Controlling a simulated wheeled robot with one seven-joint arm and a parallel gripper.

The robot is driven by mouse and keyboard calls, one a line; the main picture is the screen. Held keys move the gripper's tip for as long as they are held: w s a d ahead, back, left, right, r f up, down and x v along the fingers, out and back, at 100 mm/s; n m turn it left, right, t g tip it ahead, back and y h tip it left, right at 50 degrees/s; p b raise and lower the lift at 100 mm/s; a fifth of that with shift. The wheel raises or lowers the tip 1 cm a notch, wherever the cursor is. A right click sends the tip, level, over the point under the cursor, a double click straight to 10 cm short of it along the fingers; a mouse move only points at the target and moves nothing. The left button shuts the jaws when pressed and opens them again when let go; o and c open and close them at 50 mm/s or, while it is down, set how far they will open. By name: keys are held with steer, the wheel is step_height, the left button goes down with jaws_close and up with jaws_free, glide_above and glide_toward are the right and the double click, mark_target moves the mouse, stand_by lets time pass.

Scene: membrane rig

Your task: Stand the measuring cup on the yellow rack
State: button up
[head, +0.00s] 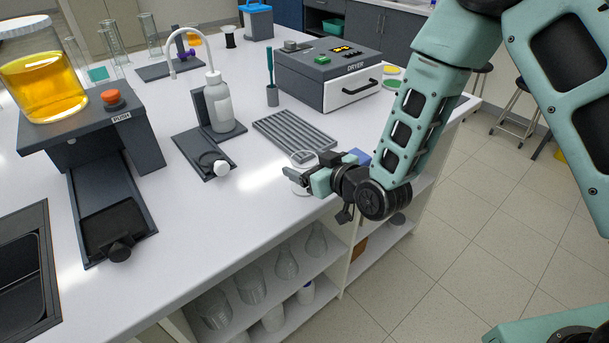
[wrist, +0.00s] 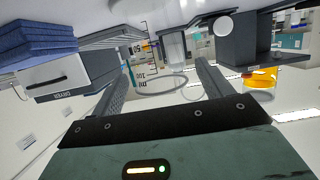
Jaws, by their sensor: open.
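The measuring cup (head: 303,157) is clear glass and stands near the front edge of the white counter, partly hidden by my gripper (head: 297,178) in the head view. In the wrist view the cup (wrist: 160,84) shows its round rim and dark scale marks between my two fingers. My gripper (wrist: 163,85) is open, with a finger on either side of the cup; I cannot tell whether either touches it. I cannot make out a clearly yellow rack; a grey grooved rack (head: 294,136) lies flat just behind the cup.
A dryer (head: 327,73) stands behind the grooved rack. A white wash bottle (head: 218,103) and a dark stand with a jar of yellow liquid (head: 43,86) are to the left. A blue stack (head: 358,156) sits beside my gripper. Glassware fills the shelf below.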

mark_target(298, 158)
steer(key=shift+p+x, duration=0.45)
steer(key=shift+x, duration=1.3)
steer(key=c, duration=1.1)
steer(key=shift+c, duration=0.2)
steer(key=shift+r, duration=0.1)
